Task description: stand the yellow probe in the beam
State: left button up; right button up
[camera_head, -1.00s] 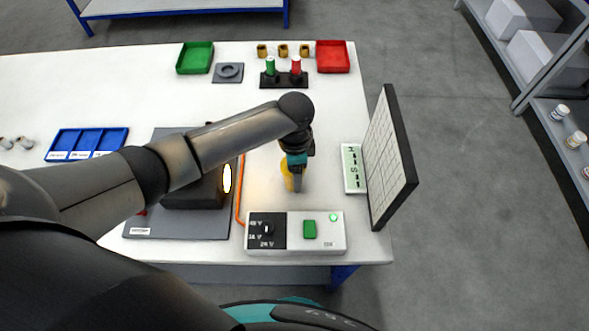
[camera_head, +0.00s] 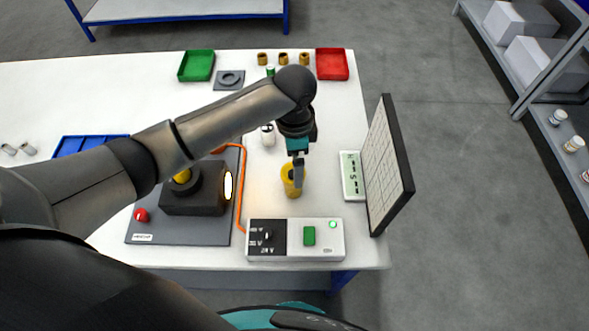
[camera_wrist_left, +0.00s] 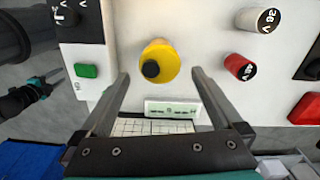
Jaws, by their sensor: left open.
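The yellow probe (camera_head: 293,187) stands on the white table between the lamp and the grid screen. From above, in the left wrist view, it shows as a yellow round (camera_wrist_left: 163,58) with a dark knob. My left gripper (camera_head: 299,172) is over it, pointing down. In the left wrist view its fingers (camera_wrist_left: 160,74) are open, one on each side of the probe, with gaps visible. The black lamp (camera_head: 192,190) has a bright opening facing right, towards the screen (camera_head: 387,165). A dark, teal-banded part (camera_wrist_left: 35,92) at the left wrist view's edge looks like my right gripper.
A control box (camera_head: 295,240) with a green switch is at the front edge. A small display (camera_head: 352,176) stands by the screen. An orange cable (camera_head: 240,190) runs beside the lamp. A white cylinder (camera_head: 268,135) stands behind. A red tray (camera_head: 332,64) and green tray (camera_head: 196,66) are farther back.

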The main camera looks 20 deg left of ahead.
pick_arm(q)
notch_tip(320, 180, up, 4)
jog(key=shift+r, duration=0.15)
